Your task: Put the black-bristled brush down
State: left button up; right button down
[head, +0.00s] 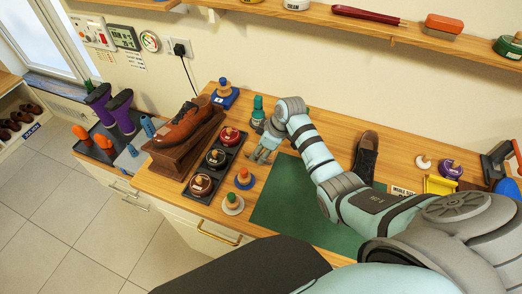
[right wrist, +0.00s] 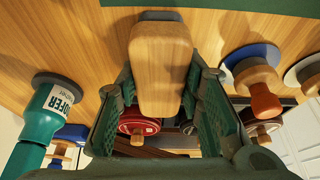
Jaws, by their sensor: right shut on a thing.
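My right gripper (head: 262,152) is low over the wooden counter (head: 345,125), left of the green mat (head: 285,205). In the right wrist view its two green padded fingers (right wrist: 160,105) are closed on the sides of a pale wooden brush body (right wrist: 160,65). A thin dark edge, likely the black bristles (right wrist: 160,16), shows at its far end, close to the counter. I cannot tell whether the bristles touch the counter. In the head view the gripper hides most of the brush. My left gripper is not in view.
A teal bottle (head: 258,112) stands close behind the gripper, also in the wrist view (right wrist: 45,120). A black tray (head: 195,190) with polish tins lies left. Knobbed daubers (head: 243,180) stand in front. A brown shoe (head: 182,124) rests on a wooden stand; a dark shoe (head: 366,158) lies right.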

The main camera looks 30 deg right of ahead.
jog(key=shift+f, duration=0.2)
jog(key=c, duration=1.3)
grip_release()
jog(key=shift+w, duration=0.1)
jog(key=shift+o, duration=1)
jog(key=shift+w, duration=0.1)
jog(key=p+v, duration=0.2)
jog(key=v, duration=1)
jog(key=shift+r, duration=0.2)
